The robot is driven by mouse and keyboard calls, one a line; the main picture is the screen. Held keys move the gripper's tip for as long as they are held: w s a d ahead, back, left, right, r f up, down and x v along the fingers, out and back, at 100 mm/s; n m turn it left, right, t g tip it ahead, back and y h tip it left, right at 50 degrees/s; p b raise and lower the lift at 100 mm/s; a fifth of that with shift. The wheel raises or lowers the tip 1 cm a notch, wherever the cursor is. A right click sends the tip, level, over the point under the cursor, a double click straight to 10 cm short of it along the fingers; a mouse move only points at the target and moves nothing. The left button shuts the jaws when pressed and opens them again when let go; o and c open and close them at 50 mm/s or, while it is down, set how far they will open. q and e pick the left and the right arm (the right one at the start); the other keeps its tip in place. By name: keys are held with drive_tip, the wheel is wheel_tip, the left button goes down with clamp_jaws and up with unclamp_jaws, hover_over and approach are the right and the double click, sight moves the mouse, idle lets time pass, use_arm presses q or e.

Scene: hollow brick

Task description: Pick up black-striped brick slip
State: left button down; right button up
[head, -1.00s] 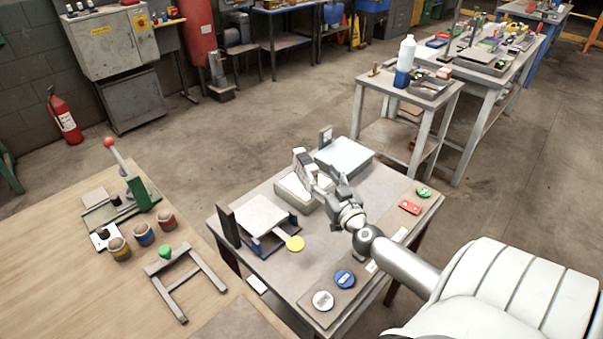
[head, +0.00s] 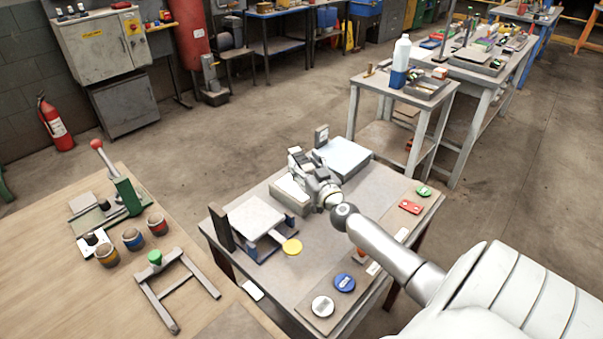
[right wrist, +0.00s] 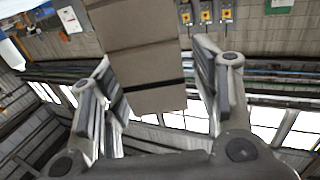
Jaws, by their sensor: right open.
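A grey-brown block face (right wrist: 140,68) hangs down from the top of the right wrist view, crossed by dark lines. The lowest and thickest line is black, just above its lower end. I cannot tell whether this is one striped slip or several pieces. My right gripper (right wrist: 165,90) is open, one finger on each side of the block, with gaps at both sides. In the head view my right gripper (head: 301,166) is over a pale box (head: 289,194) on the small table. The striped brick slip cannot be made out there. My left gripper is out of view.
The small table (head: 325,245) also holds a pale-topped device (head: 345,155), a stand with a light plate (head: 256,216), a yellow disc (head: 292,246) and several buttons along its front edge. A wooden bench (head: 60,270) with cups is at left.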

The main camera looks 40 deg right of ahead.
drive_tip(key=shift+x, duration=1.4)
drive_tip(key=shift+f, duration=0.1)
drive_tip(key=shift+s, duration=0.1)
clamp_jaws()
